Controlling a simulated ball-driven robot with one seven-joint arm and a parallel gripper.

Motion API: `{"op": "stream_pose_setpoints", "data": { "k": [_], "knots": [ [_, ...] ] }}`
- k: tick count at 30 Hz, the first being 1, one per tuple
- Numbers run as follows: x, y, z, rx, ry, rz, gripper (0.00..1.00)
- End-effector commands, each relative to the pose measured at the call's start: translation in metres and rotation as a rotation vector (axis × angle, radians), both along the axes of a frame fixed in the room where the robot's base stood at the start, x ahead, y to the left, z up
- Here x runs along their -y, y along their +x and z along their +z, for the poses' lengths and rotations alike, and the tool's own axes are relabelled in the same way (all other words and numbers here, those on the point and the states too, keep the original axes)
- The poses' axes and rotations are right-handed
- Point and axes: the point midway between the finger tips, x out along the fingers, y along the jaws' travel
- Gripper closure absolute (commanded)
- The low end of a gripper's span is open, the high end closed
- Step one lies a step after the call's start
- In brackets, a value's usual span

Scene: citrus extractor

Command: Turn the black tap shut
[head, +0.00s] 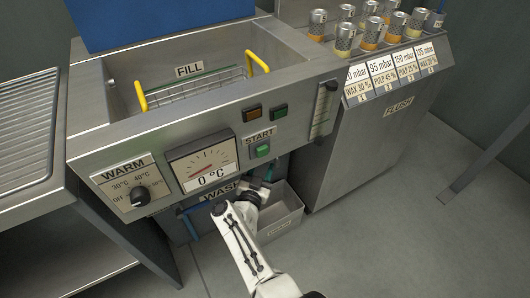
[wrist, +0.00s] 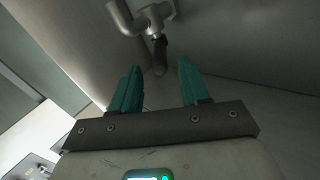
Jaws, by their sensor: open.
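In the wrist view a grey metal pipe with a valve body (wrist: 157,14) shows at the top centre. A dark lever, which looks like the black tap (wrist: 160,48), hangs from it and points down the picture. My gripper (wrist: 160,68) is open, with its two teal fingers apart and nothing between them. The lever lies beyond the fingertips, in line with the gap; whether they touch cannot be told. In the head view my gripper (head: 262,186) reaches under the front panel beside the WASH label. I cannot make out the tap there.
A grey open bin (head: 287,222) stands on the floor close to my gripper. Above are the front panel with its WARM knob (head: 140,196), the dial (head: 204,162) and the green START button (head: 262,150). A basket with yellow handles (head: 257,62) sits in the basin. Floor in front is clear.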

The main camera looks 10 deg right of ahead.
Motion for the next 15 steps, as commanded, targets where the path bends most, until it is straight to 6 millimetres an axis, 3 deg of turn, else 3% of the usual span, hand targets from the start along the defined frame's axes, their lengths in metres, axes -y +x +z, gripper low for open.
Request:
{"op": "stream_pose_setpoints", "data": {
  "k": [6, 15],
  "knots": [
    [-0.014, -0.031, 0.002, -0.001, 0.000, 0.002, 0.55],
    [-0.017, -0.041, -0.001, -0.001, 0.001, -0.001, 0.55]
  ]
}}
